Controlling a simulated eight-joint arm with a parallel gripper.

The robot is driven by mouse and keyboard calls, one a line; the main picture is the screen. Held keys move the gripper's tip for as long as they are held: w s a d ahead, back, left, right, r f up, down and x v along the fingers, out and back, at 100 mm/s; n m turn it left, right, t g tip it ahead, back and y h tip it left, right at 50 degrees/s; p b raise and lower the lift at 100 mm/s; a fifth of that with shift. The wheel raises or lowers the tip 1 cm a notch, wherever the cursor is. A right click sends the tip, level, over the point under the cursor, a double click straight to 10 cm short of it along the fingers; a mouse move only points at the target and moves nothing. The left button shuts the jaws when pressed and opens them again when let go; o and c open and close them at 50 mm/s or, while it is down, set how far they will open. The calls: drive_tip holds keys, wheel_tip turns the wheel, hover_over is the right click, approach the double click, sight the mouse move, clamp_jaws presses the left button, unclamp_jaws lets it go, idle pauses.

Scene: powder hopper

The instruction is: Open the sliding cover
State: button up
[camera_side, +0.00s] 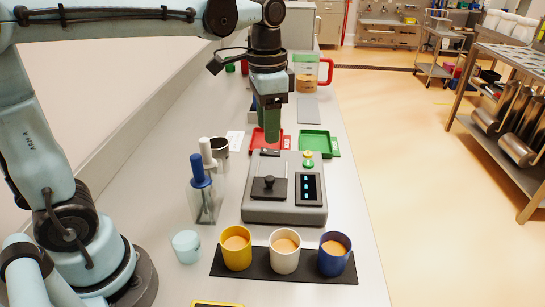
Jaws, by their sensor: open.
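The powder hopper (257,208) is a grey box in the middle of the bench. On its top left is a dark sliding cover (258,190) with a black knob (269,182), beside a thin slot line. A dark panel with lit blue displays (309,188) is on its right side, with a green and yellow knob (308,158) behind it. My gripper (272,138) hangs above and behind the hopper, pointing down, with green fingers. It is open and apart from the cover. Whether the cover is fully closed is hard to tell.
Yellow (237,260), white (285,265) and blue (334,264) cups stand on a black mat in front. Left are a clear container (204,205) with blue- and white-handled tools and a pale blue cup (186,246). Red (262,148) and green (319,143) trays lie behind the hopper.

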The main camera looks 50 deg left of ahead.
sight(270, 177)
drive_tip(key=shift+f, duration=6)
clamp_jaws()
drive_tip(key=shift+w, duration=0.1)
